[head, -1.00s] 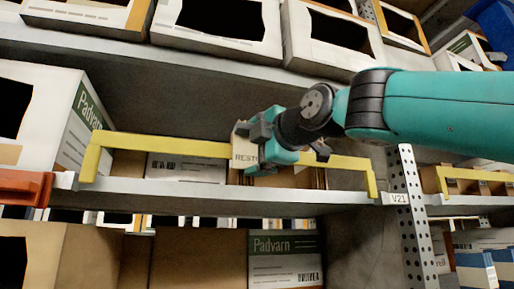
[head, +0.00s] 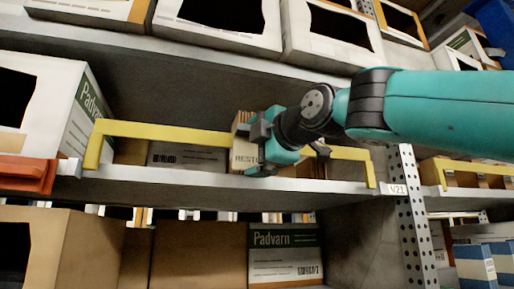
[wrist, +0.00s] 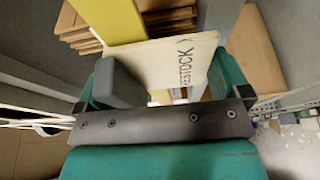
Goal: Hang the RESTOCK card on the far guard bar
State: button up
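My gripper (head: 262,152) is at the middle-right of the long yellow guard bar (head: 165,132), with my arm coming in from the right. In the head view part of the lettering is hidden by the gripper. In the wrist view the card (wrist: 160,62) lies between the fingers (wrist: 168,88), in front of the yellow bar (wrist: 112,18), which passes behind it. I cannot tell whether the card touches the bar.
Cartons stand behind the bar, with a white Padvarn box (head: 85,120) at left. An orange beam (head: 28,174) is at far left. A perforated upright (head: 410,215) and another yellow bar (head: 480,174) are at right. The shelf edge (head: 200,185) runs below the card.

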jog(key=shift+s+d+f+b, duration=0.1)
jog(key=shift+s+d+b, duration=0.05)
jog(key=shift+s+b, duration=0.15)
jog(key=b+v, duration=0.8)
jog(key=v, duration=0.9)
jog(key=w+a+f+m+g+h+b, duration=0.1)
jog(key=w+f+m+g+h, duration=0.2)
jog(key=f, duration=1.2)
jog(key=w+f+m+g+b, duration=0.1)
jog(key=f+m+g, duration=0.3)
jog(key=f, duration=1.1)
jog(key=s+d+f+m+g+h+b, duration=0.1)
jog(key=s+f, duration=0.4)
jog(key=f, duration=0.5)
jog(key=s+d+f+m+g+h, duration=0.1)
jog(key=s+f+m+g, duration=0.3)
jog(key=f, duration=0.6)
jog(key=s+d+f+m+g+b, duration=0.1)
jog(key=s+d+f+m+g, duration=0.2)
jog(key=f, duration=0.7)
jog(key=s+m, duration=0.2)
jog(key=s, duration=0.1)
jog(key=shift+s+d+m+h+b, duration=0.3)
jog(key=shift+m+h+b, duration=0.05)
jog(key=shift+m+h, duration=0.05)
